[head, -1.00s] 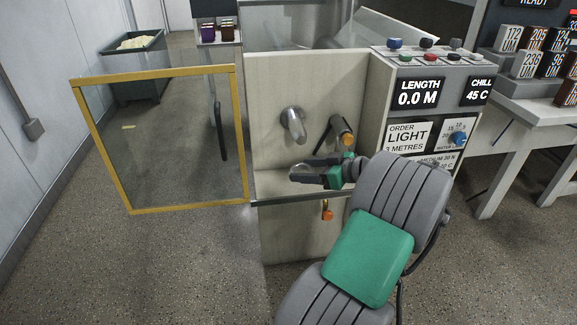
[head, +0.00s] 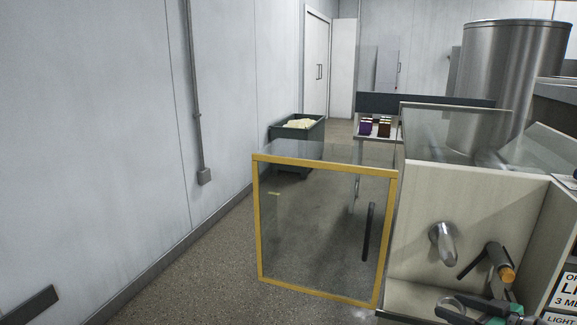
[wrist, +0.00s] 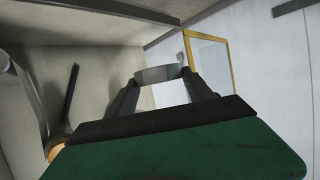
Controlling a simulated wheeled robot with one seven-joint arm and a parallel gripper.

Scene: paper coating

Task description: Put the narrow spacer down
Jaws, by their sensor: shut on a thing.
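The narrow spacer looks like a thin grey metal ring (wrist: 157,74). In the wrist view it sits between the two fingertips of my gripper (wrist: 160,84), which is shut on it. In the head view my gripper (head: 470,312) is at the bottom right, in front of the machine's cream panel (head: 420,200). The ring (head: 449,302) shows at its fingertips, below the metal spindle (head: 442,243). The bottom edge of the picture cuts off most of my arm. I cannot tell whether the ring touches the ledge beneath it.
A clear guard door with a yellow frame (head: 325,166) stands open left of the machine. A green bin (head: 315,132) and a small table (head: 393,132) with dark blocks stand behind. The left floor is clear.

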